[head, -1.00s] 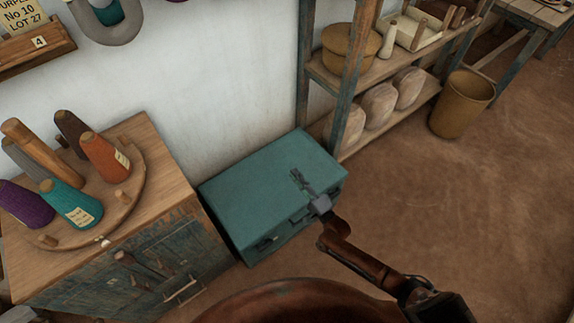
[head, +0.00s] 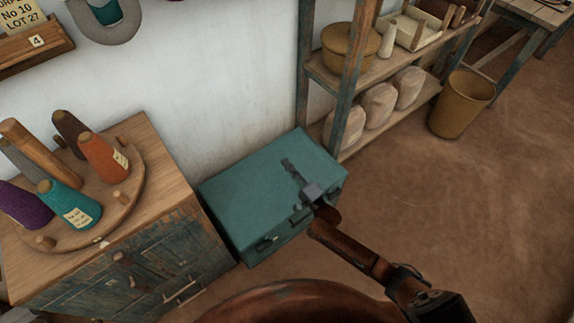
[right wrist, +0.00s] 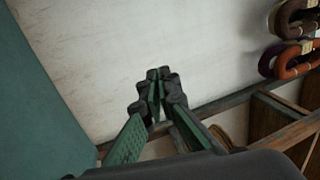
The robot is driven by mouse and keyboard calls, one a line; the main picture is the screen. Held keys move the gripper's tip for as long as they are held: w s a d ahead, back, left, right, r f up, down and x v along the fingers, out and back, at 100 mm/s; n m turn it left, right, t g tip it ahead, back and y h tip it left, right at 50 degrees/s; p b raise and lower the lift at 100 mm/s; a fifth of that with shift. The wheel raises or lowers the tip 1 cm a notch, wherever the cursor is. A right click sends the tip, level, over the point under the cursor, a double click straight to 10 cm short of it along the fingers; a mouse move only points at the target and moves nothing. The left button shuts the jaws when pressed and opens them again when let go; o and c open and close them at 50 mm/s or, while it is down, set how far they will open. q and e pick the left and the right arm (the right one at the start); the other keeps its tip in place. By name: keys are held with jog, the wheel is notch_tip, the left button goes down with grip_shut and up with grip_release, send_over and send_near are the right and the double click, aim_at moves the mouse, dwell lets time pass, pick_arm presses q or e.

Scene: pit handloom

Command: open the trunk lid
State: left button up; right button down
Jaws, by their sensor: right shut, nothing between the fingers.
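The teal trunk (head: 240,190) stands on the floor against the white wall, its lid down, with darker fittings on its front. My right gripper (head: 287,164) comes in from the lower right and is over the lid; its fingers are shut and empty. In the right wrist view the closed fingertips (right wrist: 155,76) show against the wall, and a teal surface (right wrist: 35,110), likely the trunk's, fills the left side. I cannot tell whether the gripper touches the lid. My left gripper is not in view.
A wooden cabinet (head: 170,262) with several yarn cones stands left of the trunk. A shelf rack (head: 345,110) with a bowl and pale bundles stands right behind it. A tan bucket (head: 462,104) is farther right. The floor right of the trunk is clear.

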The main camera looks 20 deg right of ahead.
dwell(0.7)
jog(key=c, duration=2.3)
grip_release()
jog(key=v, duration=1.2)
jog(key=shift+o, duration=0.3)
jog(key=shift+r, duration=0.1)
